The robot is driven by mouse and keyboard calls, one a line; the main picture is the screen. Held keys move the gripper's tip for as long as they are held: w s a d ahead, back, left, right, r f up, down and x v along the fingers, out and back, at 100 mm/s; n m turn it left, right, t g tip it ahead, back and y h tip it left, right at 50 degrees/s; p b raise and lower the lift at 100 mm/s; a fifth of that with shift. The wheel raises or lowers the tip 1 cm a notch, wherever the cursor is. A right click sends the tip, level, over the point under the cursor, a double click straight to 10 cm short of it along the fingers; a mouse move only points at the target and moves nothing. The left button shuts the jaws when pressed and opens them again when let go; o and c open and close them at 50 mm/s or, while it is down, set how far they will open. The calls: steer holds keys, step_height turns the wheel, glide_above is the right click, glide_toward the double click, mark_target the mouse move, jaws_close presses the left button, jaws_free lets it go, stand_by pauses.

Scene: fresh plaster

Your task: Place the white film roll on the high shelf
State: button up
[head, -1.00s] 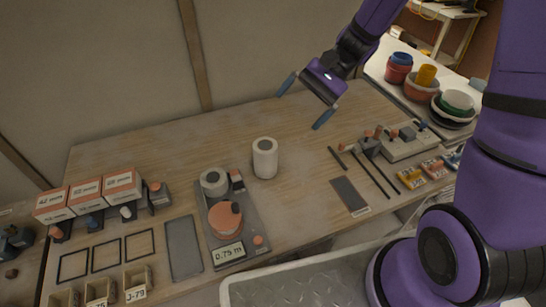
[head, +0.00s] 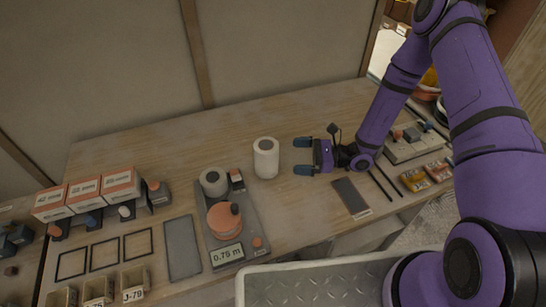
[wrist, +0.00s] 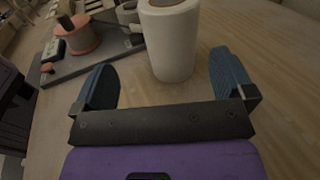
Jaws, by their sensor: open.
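The white film roll (head: 265,158) stands upright on the wooden table, right of the grey device with the orange spool. It also shows in the wrist view (wrist: 170,45), upright ahead of my fingers and near their tips. My gripper (head: 303,156) is open and empty, low over the table just right of the roll, with its two blue fingers pointing left at it. In the wrist view my gripper (wrist: 165,75) has its fingers apart, with the roll between their directions but not held. I cannot make out a high shelf in these views.
The grey device (head: 243,210) with an orange spool (head: 224,220) and a grey roll stands left of the film roll. Boxes (head: 119,183) sit at the far left. A dark flat plate (head: 350,196) and thin rods lie right. A metal tray (head: 310,285) is in front.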

mark_target(267, 156)
steer(key=shift+d+f+m+t, duration=0.2)
steer(key=shift+f+m+t, duration=0.45)
steer(key=shift+f, duration=0.4)
steer(key=shift+a+f, duration=0.15)
steer(key=shift+a, duration=0.05)
steer(key=shift+w+a, duration=0.45)
steer(key=shift+a, duration=1.2)
steer(key=shift+w+a, duration=0.4)
steer(key=shift+a, duration=1.3)
steer(key=shift+w+a, duration=0.45)
steer(key=shift+a, duration=1.2)
steer(key=c, duration=1.1)
steer(key=shift+o, duration=0.2)
